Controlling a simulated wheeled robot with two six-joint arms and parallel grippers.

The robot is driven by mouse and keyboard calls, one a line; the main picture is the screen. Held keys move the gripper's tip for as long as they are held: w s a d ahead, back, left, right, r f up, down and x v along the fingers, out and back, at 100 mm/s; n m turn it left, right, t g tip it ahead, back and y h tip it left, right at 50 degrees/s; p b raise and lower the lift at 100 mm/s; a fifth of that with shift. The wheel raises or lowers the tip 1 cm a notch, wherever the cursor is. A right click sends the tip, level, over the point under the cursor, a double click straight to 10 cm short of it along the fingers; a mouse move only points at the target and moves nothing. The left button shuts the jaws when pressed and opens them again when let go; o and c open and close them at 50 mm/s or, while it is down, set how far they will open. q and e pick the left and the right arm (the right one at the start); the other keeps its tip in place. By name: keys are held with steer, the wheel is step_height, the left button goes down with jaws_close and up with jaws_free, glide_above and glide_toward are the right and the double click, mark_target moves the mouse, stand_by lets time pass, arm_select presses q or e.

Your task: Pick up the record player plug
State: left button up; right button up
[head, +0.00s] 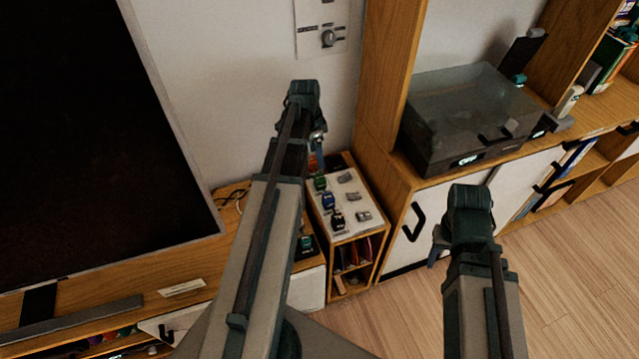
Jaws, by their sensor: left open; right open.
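Several plugs stand in a row on the white top of a small wooden cabinet (322,223): a green plug (320,183), a blue plug (327,201) and a black plug (338,220). Grey pictures or tags lie beside them, too small to read, so I cannot tell which plug is the record player's. My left gripper (319,143) is open above the cabinet's back end, partly hidden by my arm. My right gripper (437,256) is open and mostly hidden behind its wrist, right of the cabinet. The record player (470,115) with a dark clear lid sits on the right shelf unit.
A large dark television (90,130) stands on a wooden bench (185,278) at left. A white wall plate with a knob (328,38) is on the back wall. The wooden floor (570,270) at right is clear.

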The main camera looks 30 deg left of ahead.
mark_target(320, 178)
arm_select(q)
steer(key=f+b, duration=0.8)
steer(key=shift+w+d+f, duration=0.15)
steer(key=shift+w+d, duration=0.15)
steer(key=shift+w, duration=0.1)
steer(key=f+b, duration=0.5)
steer(key=shift+w+f, duration=0.1)
steer(key=shift+w, duration=0.1)
jaws_close()
